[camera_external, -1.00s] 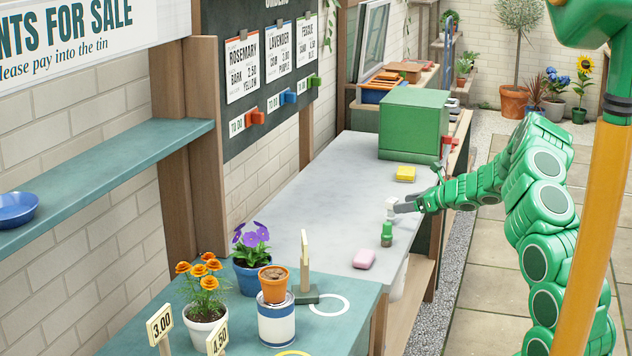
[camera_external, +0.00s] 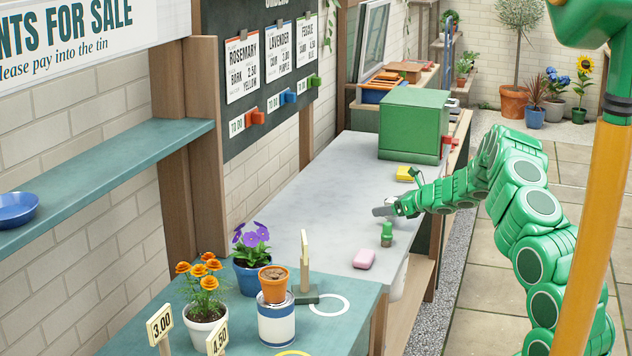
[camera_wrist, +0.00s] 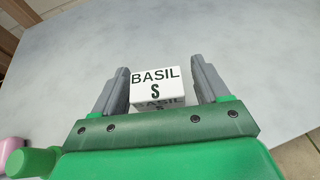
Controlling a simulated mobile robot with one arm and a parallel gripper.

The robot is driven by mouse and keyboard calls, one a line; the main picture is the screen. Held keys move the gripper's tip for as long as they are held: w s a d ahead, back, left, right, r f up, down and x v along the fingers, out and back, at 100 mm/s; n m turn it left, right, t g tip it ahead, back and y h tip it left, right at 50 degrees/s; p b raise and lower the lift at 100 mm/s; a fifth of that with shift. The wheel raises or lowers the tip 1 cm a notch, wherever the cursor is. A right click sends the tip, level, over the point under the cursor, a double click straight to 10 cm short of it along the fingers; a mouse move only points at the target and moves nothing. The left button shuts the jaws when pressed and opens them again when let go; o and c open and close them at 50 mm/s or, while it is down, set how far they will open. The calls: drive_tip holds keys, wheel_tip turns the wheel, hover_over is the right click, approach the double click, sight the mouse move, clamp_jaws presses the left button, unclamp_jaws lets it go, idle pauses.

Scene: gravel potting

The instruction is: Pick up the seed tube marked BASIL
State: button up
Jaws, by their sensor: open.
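The seed tube (camera_wrist: 155,88) shows in the wrist view as a white, block-like shape with BASIL and S in black. It stands between the two grey fingers of my gripper (camera_wrist: 158,66), which is open with a gap on each side. In the external view my gripper (camera_external: 383,211) is low over the grey worktop, and I cannot make out the tube there, as the gripper hides it. The tube's lower part is hidden in the wrist view too.
A yellow block (camera_external: 406,173) and a green box (camera_external: 413,125) are behind. The grey worktop (camera_external: 335,200) is clear to the left.

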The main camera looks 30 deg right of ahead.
drive_tip(key=shift+w, duration=0.15)
drive_tip(key=shift+c, duration=0.3)
drive_tip(key=c, duration=1)
drive_tip(key=shift+r, duration=0.1)
